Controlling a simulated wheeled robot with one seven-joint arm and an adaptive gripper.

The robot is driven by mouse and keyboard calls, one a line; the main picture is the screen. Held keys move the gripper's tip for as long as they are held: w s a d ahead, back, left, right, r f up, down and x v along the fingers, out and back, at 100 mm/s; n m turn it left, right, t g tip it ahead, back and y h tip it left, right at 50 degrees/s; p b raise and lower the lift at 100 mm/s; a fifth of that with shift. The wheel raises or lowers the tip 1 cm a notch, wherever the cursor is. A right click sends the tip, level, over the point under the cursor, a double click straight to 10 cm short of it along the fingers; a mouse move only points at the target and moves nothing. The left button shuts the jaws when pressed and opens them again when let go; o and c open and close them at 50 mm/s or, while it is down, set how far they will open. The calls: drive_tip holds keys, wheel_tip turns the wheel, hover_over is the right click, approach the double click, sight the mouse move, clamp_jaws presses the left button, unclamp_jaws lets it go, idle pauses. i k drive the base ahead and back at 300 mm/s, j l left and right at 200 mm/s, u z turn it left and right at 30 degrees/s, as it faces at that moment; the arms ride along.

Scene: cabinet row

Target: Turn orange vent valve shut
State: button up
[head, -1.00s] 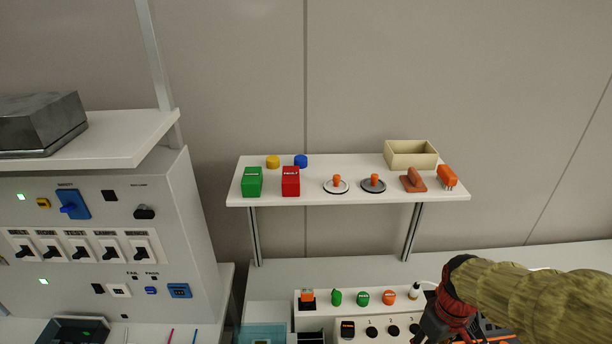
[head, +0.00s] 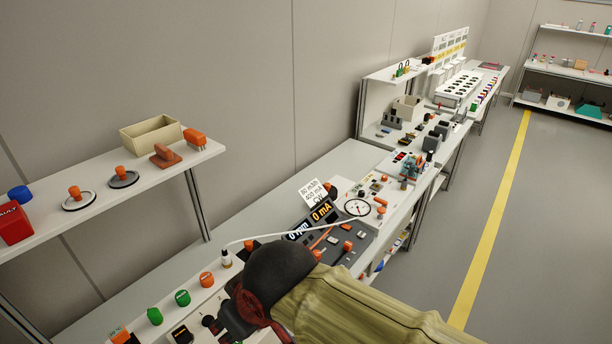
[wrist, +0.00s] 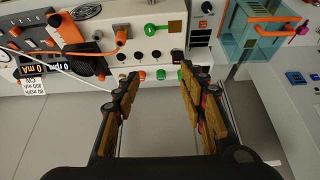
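Several orange parts are in view, and I cannot tell for sure which is the vent valve. In the head view a round orange cap (head: 207,279) stands in a row with green ones on the bench. My gripper (wrist: 160,88) is open and empty in the wrist view, with the panel beyond its fingers and apart from them.
A shelf (head: 150,190) with a beige box (head: 151,134) overhangs the bench at left. A dark console (head: 330,240) with displays and a gauge panel (head: 358,207) stand farther along the bench. A thin white cable (head: 290,233) crosses there. The floor at right is clear.

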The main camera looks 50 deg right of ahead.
sight(384, 204)
drive_tip(key=z, duration=2.1)
drive_tip(key=i+l, duration=0.15)
drive_tip(key=i, duration=0.35)
drive_tip(key=i+l+z, duration=0.1)
drive_tip(key=i, duration=0.4)
drive_tip(key=i+l, duration=0.2)
drive_tip(key=i, duration=0.3)
drive_tip(key=l+z, duration=0.05)
